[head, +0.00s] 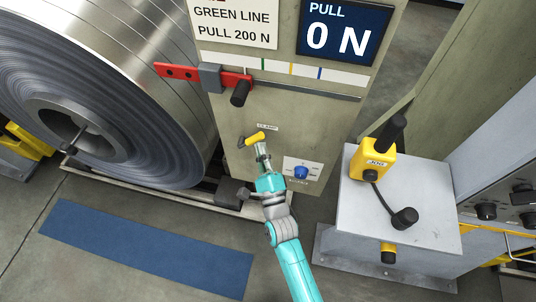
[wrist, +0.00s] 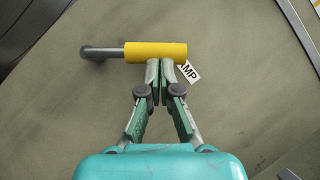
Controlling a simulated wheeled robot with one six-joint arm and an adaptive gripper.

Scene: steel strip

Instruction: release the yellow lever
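The yellow lever (head: 256,138) sticks out from the lower part of the beige machine panel, above my gripper (head: 262,153) in the head view. In the wrist view the lever's yellow grip (wrist: 157,52) lies level, with its dark rod (wrist: 101,53) to the left. My gripper's fingertips (wrist: 160,65) are close together at the lower edge of the yellow grip, near its middle. They look shut, with nothing seen between them. They seem to touch the grip or nearly so; I cannot tell which. A white label (wrist: 189,72) ending in "MP" is partly hidden by a finger.
A red bar (head: 178,71) with a black handle (head: 240,93) crosses the panel above the lever. A blue knob (head: 301,172) sits at the lower right. A steel coil (head: 120,60) fills the left. A grey pedestal (head: 365,222) with a yellow JOG box (head: 373,164) stands right.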

